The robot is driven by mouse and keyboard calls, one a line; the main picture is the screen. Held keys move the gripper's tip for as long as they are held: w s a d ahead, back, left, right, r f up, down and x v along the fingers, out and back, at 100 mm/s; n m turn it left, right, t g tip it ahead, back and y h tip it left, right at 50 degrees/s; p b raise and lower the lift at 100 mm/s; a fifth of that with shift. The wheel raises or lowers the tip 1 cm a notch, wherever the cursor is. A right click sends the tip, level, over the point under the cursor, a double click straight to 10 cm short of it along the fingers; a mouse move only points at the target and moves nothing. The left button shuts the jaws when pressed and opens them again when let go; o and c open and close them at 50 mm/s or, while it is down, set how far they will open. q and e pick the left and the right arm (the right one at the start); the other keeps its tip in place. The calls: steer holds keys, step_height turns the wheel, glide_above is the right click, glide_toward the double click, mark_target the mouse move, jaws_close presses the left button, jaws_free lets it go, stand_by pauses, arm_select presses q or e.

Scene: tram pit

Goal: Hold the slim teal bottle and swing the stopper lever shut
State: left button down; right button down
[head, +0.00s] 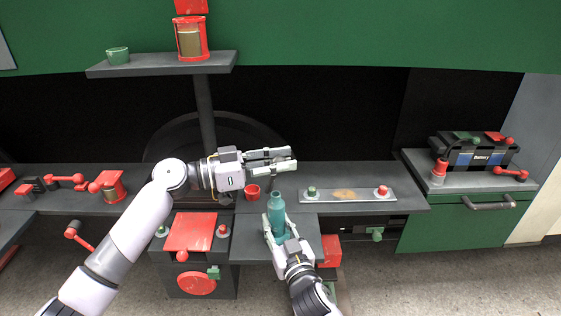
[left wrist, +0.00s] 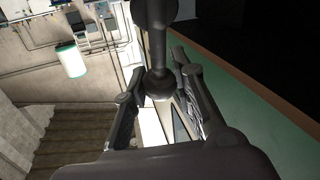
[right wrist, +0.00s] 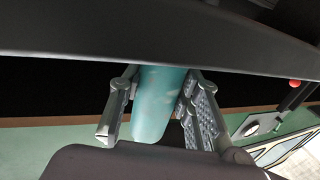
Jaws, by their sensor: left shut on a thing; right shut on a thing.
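The slim teal bottle (head: 278,214) stands upright at the middle of the bench, its neck at the top. My right gripper (head: 276,224) is shut on its body; in the right wrist view the teal bottle (right wrist: 158,103) lies between the two fingers. My left gripper (head: 292,160) points right, above and behind the bottle in the head view. In the left wrist view a dark rod with a rounded end (left wrist: 158,84) sits between its fingers, which are shut on it. I cannot tell whether this rod is the stopper lever; no lever shows clearly on the bottle in the head view.
A small red cup (head: 252,193) stands left of the bottle. A grey plate with green and red knobs (head: 335,196) lies to the right. A battery (head: 478,152) sits on the far-right cabinet. A shelf (head: 150,66) holds a lantern and a green cup.

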arm_select(q)
steer(key=shift+d, duration=0.1)
arm_select(e)
steer(key=shift+f, duration=0.1)
stand_by(0.4)
arm_select(q)
steer(key=shift+d+f+y, duration=0.1)
steer(key=shift+d+y, duration=0.2)
steer(key=shift+y, duration=0.2)
steer(key=d+f+m+g+y, duration=0.1)
steer(key=d+f+m+y, duration=0.1)
steer(key=d+f+y, duration=0.3)
steer(key=shift+f+g+y, duration=0.3)
steer(key=shift+f+y, duration=1.2)
steer(key=shift+y, duration=2.2)
